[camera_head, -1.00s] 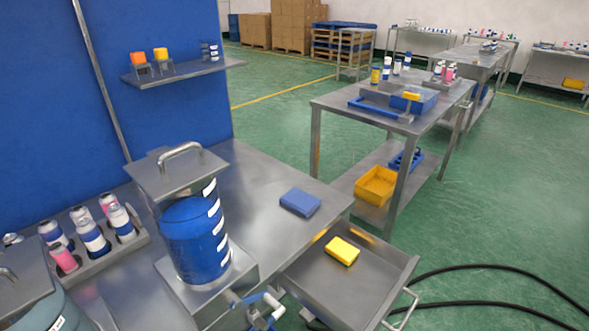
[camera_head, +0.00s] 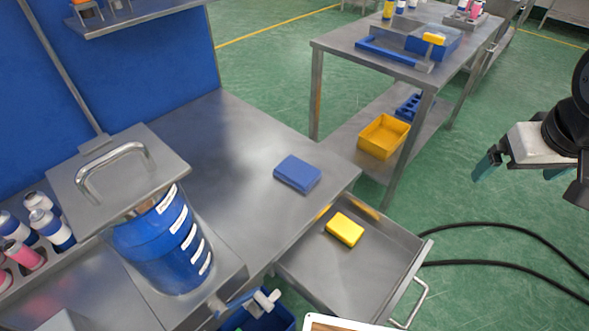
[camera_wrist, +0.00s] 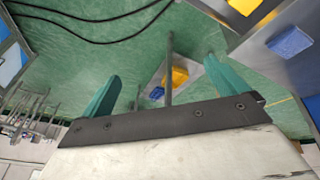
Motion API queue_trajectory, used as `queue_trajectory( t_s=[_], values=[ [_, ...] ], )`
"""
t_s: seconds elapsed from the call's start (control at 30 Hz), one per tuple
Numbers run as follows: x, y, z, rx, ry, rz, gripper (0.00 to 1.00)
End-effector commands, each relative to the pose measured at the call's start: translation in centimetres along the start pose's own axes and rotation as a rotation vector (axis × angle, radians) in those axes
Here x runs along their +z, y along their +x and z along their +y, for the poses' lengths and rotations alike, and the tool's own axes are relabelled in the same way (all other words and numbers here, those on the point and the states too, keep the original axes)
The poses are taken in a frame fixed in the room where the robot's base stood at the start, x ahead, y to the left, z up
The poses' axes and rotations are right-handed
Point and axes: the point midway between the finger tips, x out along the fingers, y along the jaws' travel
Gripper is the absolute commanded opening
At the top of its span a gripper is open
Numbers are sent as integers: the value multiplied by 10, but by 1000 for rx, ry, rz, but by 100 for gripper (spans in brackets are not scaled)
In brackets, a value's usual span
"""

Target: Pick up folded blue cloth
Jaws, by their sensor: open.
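The folded blue cloth (camera_head: 297,174) lies flat on the steel bench top near its right front corner. It also shows in the wrist view (camera_wrist: 290,42) at the upper right. My gripper (camera_head: 487,168) is at the right side of the head view, over the green floor and well apart from the cloth. In the wrist view my gripper's two teal fingers (camera_wrist: 160,85) stand wide apart with nothing held between them.
A yellow sponge (camera_head: 344,229) lies in the open drawer (camera_head: 310,262), right of the bench. A blue tank (camera_head: 165,245) with a handled steel lid stands left of the cloth. A second table (camera_head: 350,52) stands behind. Black hoses (camera_head: 500,264) cross the floor.

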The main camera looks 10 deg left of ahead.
Motion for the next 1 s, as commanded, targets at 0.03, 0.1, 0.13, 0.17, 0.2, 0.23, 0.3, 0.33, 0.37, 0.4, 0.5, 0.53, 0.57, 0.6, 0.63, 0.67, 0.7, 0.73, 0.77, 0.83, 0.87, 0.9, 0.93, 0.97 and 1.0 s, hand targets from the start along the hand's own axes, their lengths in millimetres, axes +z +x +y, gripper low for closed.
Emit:
queue_trajectory(
  t_s=[0.03,0.1,0.13,0.17,0.2,0.23,0.3,0.33,0.37,0.4,0.5,0.53,0.57,0.6,0.63,0.67,0.7,0.73,0.77,0.83,0.87,0.9,0.93,0.97,1.0],
  values=[
    [-21,21,-8,4,-58,39,98],
    [-52,46,-21,4,-136,121,98],
    [-64,56,-28,-1,-169,157,98],
    [-75,66,-36,-8,-203,193,98],
    [-89,80,-47,-22,-248,239,98],
    [-99,90,-57,-36,-281,274,98],
    [-117,114,-83,-81,-356,353,98],
    [-123,123,-96,-111,-389,385,98],
    [-130,132,-107,-128,-417,422,98],
    [-136,145,-124,-163,-455,467,98],
    [-140,172,-172,-284,-544,572,98],
    [-139,178,-187,-326,-567,602,98],
    [-137,185,-201,-368,-587,629,98],
    [-133,192,-219,-426,-609,664,98],
    [-129,196,-232,-469,-623,688,98],
    [-125,200,-244,-511,-635,710,98],
    [-119,204,-258,-565,-646,736,98],
    [-115,207,-268,-602,-651,754,98],
    [-110,208,-276,-638,-657,771,98],
    [-101,211,-292,-706,-662,800,98],
    [-98,211,-296,-729,-661,810,98],
    [-94,211,-301,-755,-661,821,98],
    [-92,212,-304,-770,-661,827,98],
    [-90,212,-307,-783,-661,833,98],
    [-89,212,-311,-794,-661,837,98]
  ],
)
